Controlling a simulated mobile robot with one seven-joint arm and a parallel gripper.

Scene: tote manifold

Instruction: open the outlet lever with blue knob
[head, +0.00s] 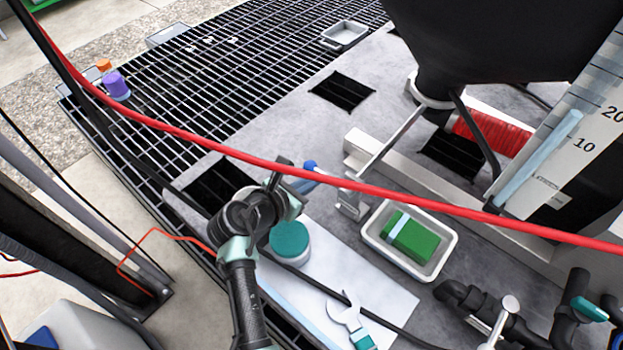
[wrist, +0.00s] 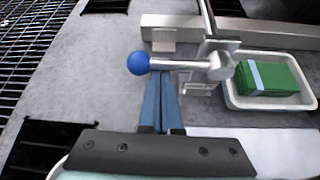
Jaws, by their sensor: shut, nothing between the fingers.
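The outlet lever is a silver bar (wrist: 190,66) with a round blue knob (wrist: 138,63) at its left end. In the wrist view it lies roughly level, its right end at a metal pivot by an upright silver rod. In the head view the blue knob (head: 310,165) shows just beyond my gripper, and most of the bar is hard to make out. My gripper (wrist: 161,74) is shut and empty. Its blue fingertips are at the near side of the bar, just right of the knob; I cannot tell whether they touch it. My gripper also shows in the head view (head: 312,184).
A teal-lidded round container (head: 290,240) and a wrench-like tool (head: 346,318) are nearer. A red hose (head: 210,146) crosses the head view. Square floor openings (head: 343,91) and a dark hopper (head: 480,40) lie beyond.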

